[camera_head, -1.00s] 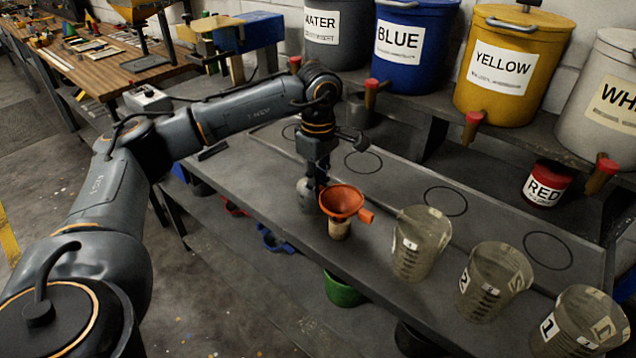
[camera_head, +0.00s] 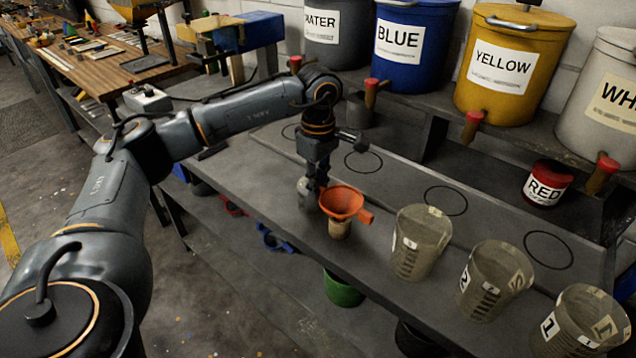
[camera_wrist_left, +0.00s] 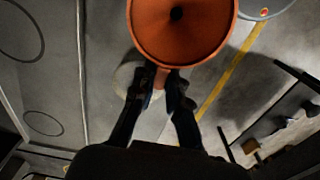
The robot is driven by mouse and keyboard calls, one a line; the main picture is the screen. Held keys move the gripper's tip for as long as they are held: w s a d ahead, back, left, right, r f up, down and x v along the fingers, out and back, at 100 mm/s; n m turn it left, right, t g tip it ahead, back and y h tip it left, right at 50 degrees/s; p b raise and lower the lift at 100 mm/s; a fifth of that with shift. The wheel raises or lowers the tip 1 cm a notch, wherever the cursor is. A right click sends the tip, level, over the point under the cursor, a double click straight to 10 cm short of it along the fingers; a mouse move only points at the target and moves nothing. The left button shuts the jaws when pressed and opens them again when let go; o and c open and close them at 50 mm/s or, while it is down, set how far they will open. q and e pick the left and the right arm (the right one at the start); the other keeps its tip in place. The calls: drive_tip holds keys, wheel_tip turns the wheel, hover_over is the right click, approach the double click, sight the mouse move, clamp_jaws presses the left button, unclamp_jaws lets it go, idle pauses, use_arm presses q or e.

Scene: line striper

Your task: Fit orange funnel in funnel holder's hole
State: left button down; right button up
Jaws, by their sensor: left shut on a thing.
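The orange funnel (camera_head: 343,202) is held upright, wide mouth up, near the front edge of the grey bench. My left gripper (camera_head: 319,190) is shut on it at its left side. In the left wrist view the funnel (camera_wrist_left: 180,35) fills the top, and the left fingertips (camera_wrist_left: 161,80) close on an orange tab at its rim. A pale beige cylinder (camera_head: 340,229) shows directly below the funnel; I cannot tell whether it is the holder or whether they touch. My right gripper is not in view.
Three clear measuring cups (camera_head: 420,243) (camera_head: 493,282) (camera_head: 577,320) stand right of the funnel. A grey rounded object (camera_head: 306,194) is just left of the fingers. Labelled buckets (camera_head: 505,65) line the back shelf. A red can (camera_head: 547,183) stands at right.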

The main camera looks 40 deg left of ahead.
use_arm(q)
drive_tip(key=shift+r, duration=0.25)
drive_tip(key=c, duration=1.3)
unclamp_jaws()
drive_tip(key=shift+o, duration=0.5)
drive_tip(key=shift+r+p, duration=2.85)
drive_tip(key=shift+r, duration=1.2)
drive_tip(key=shift+f, duration=0.15)
